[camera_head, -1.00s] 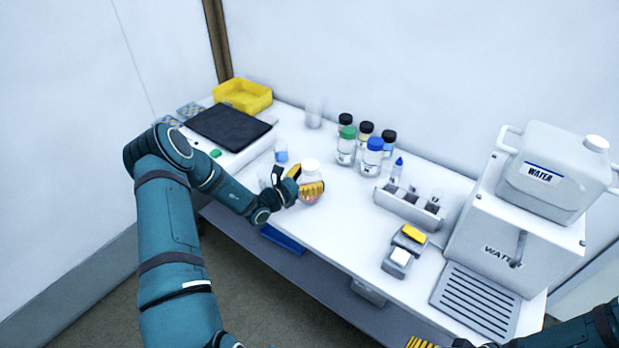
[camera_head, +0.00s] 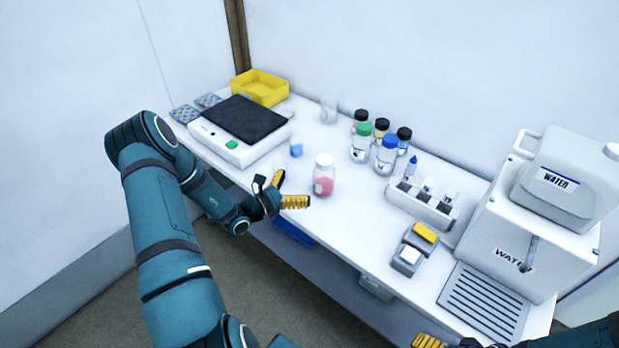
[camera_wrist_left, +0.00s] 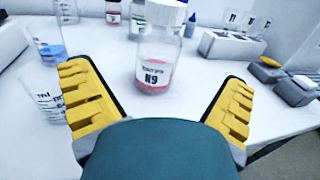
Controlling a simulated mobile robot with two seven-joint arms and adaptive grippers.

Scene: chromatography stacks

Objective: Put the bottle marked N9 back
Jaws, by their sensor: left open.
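The bottle marked N9 (camera_head: 323,182) is clear with a white cap and pink contents, and stands upright on the bench. Its N9 label faces me in the left wrist view (camera_wrist_left: 155,75). My left gripper (camera_head: 293,190) is open and empty, just to the left of the bottle and apart from it. Its two yellow fingers show on both sides in the left wrist view (camera_wrist_left: 157,105), with the bottle beyond and between them. One finger of my right gripper (camera_head: 427,341) shows at the bottom edge; the rest is cut off.
Several capped bottles (camera_head: 387,155) stand together at the back. A vial rack (camera_head: 418,207) and water dispenser (camera_head: 505,240) are right. Another beaker (camera_wrist_left: 42,100) is beside the left finger.

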